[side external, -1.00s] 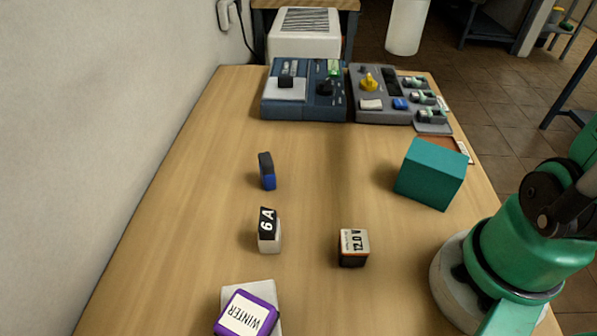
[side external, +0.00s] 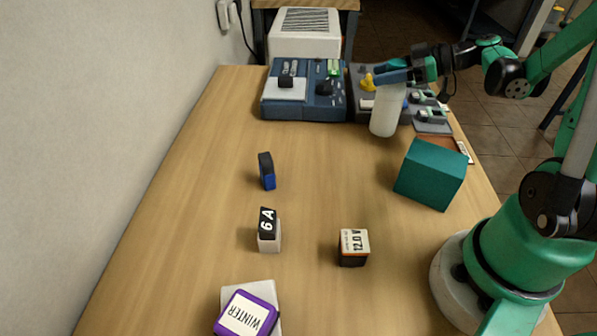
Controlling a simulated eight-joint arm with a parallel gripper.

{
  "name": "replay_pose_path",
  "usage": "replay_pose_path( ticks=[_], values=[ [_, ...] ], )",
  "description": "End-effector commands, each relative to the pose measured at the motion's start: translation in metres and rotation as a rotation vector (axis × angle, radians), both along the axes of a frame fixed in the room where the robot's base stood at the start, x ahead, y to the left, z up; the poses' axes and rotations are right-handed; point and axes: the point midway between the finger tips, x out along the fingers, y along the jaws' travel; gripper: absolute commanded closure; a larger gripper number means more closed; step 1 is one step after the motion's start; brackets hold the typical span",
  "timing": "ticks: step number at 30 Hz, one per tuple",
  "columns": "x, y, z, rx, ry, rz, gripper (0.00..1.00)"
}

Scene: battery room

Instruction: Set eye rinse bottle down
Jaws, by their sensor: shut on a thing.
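The eye rinse bottle (side external: 386,112) is a plain white cylinder, upright in front of the grey control panel at the far right of the table. My gripper (side external: 388,79) is shut on the top of the bottle, with its blue and black fingers coming in from the right. The bottle's base shows just in front of the panel's near edge. I cannot tell whether the base touches the table or hangs a little above it. The bottle hides part of the grey panel.
A blue device (side external: 304,90) stands left of the grey panel (side external: 362,84). A teal box (side external: 431,174) is nearer on the right. The table's middle (side external: 325,165) is clear.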

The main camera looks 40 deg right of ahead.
Motion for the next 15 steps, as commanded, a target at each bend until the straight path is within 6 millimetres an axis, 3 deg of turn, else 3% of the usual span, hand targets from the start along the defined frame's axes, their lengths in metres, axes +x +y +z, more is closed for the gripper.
replay_pose_path(
  ticks=[6, 15],
  values=[
    [0.0, 0.0, -0.023, 0.001, -0.001, 0.0, 1.0],
    [0.0, 0.0, -0.024, 0.001, -0.001, 0.0, 1.0]
  ],
)
